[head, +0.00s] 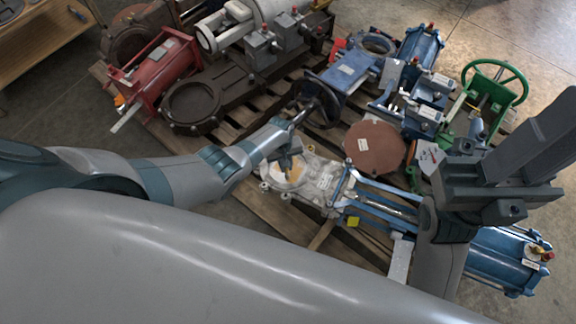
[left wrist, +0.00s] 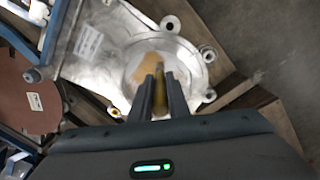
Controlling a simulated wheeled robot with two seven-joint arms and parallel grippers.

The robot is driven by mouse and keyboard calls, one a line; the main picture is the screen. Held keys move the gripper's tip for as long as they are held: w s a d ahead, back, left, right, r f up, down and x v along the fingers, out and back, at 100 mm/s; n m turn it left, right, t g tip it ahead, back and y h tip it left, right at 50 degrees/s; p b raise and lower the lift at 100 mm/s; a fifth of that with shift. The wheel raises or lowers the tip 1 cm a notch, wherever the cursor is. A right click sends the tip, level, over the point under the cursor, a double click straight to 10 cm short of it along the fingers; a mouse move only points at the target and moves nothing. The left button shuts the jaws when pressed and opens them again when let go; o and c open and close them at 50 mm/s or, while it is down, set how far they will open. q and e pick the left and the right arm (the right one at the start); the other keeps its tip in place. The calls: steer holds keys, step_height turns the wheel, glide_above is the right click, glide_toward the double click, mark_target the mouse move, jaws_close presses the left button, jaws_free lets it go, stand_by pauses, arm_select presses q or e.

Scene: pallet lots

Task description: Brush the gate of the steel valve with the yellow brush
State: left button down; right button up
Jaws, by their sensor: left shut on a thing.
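The steel valve (head: 325,180) lies flat on the pallet at centre in the head view and fills the upper middle of the left wrist view (left wrist: 112,45). Its round pale gate (left wrist: 135,68) carries a tan patch, partly behind the fingers. My left gripper (head: 290,160) is over the gate, pointing down. In the left wrist view its fingers (left wrist: 157,95) are shut on the yellow brush (left wrist: 160,90), whose handle shows between them. The brush's tip is blurred, so contact with the gate cannot be told. My right gripper (head: 525,150) is raised at right; its opening is unclear.
A brown round flange (head: 375,149) sits right of the steel valve. A blue valve with a black handwheel (head: 318,99) stands behind. A red actuator (head: 158,68), a green handwheel (head: 497,82) and a blue cylinder (head: 500,258) crowd the pallet. Bare floor shows at upper right.

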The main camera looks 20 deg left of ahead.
arm_select(q)
steer(key=shift+s+a, duration=0.1)
steer(key=shift+a, duration=0.05)
steer(key=a, duration=0.2)
steer(key=shift+a, duration=0.4)
stand_by(0.4)
steer(key=shift+d, duration=1.25)
steer(key=shift+a, duration=1.25)
